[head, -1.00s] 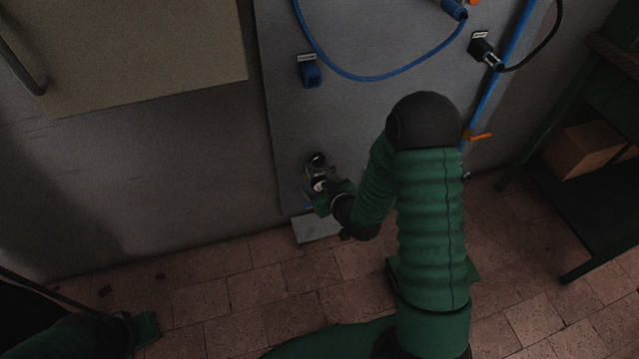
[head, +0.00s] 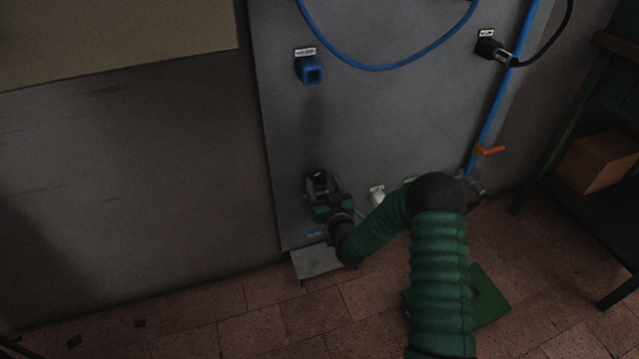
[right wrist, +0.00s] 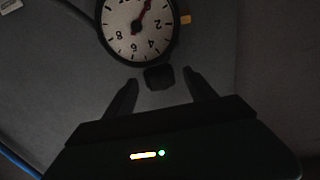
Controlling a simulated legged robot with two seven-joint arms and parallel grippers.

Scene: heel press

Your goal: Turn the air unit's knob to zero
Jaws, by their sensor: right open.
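The air unit's knob (right wrist: 158,76) is a small dark block below the gauge in the right wrist view. My right gripper (right wrist: 158,86) is open, with one finger to each side of the knob; I cannot tell if either finger touches it. The round white gauge (right wrist: 138,26) appears upside down, with a red needle pointing to the picture's upper right. In the head view my right gripper (head: 321,184) is at the lower left of the grey panel and hides most of the air unit. My left gripper is not in view.
The grey panel (head: 385,115) carries a blue socket (head: 309,70), a black plug (head: 492,49) and a blue pipe (head: 494,105) with an orange lever (head: 490,150). A dark green table with a cardboard box (head: 596,162) stands at right. Tiled floor lies below.

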